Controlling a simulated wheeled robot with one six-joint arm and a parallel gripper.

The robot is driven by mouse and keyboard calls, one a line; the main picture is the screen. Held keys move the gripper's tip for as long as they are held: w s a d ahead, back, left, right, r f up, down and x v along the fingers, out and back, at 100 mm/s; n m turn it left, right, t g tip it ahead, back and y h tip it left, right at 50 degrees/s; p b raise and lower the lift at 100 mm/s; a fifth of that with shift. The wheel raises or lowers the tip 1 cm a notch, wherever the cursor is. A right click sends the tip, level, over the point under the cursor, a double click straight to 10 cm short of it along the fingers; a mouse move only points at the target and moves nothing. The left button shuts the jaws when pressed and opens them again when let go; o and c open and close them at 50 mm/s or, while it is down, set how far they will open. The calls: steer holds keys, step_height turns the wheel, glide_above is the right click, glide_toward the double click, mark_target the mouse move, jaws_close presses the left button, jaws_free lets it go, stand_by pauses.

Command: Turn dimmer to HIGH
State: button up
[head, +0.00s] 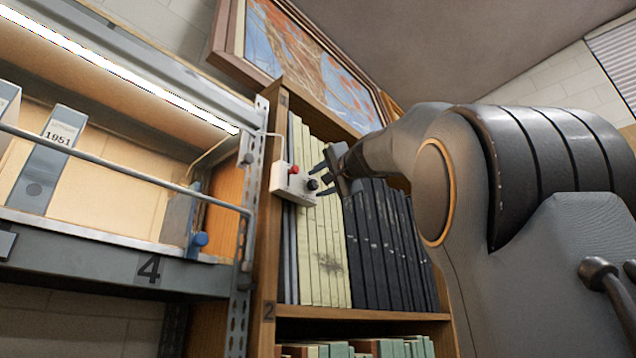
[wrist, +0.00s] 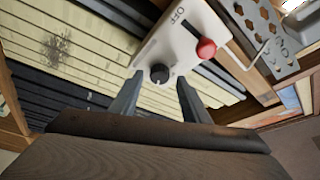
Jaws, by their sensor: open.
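The dimmer is a black knob (wrist: 159,73) on a white control box (head: 282,182) fixed to the bookcase's left upright. In the wrist view the white box (wrist: 172,38) also carries a red-knobbed lever (wrist: 206,48) in a slot and the word OFF. My gripper (wrist: 158,95) is open, with one finger on each side below the black knob. In the head view my gripper (head: 318,177) is close to the box at its right side, around the black knob (head: 312,185). I cannot tell whether the fingers touch the knob. No HIGH mark is readable.
The bookcase (head: 268,240) holds cream volumes (head: 325,245) and black volumes (head: 385,240) behind my gripper. A grey metal shelf (head: 120,265) with a lit strip and a 1951 binder (head: 48,155) stands at left. A perforated bracket (wrist: 258,32) is near the box.

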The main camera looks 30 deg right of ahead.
steer(key=s+f+b, duration=0.1)
steer(key=s+b, duration=0.3)
steer(key=s, duration=0.3)
steer(key=shift+f, duration=0.25)
steer(key=shift+s, duration=0.1)
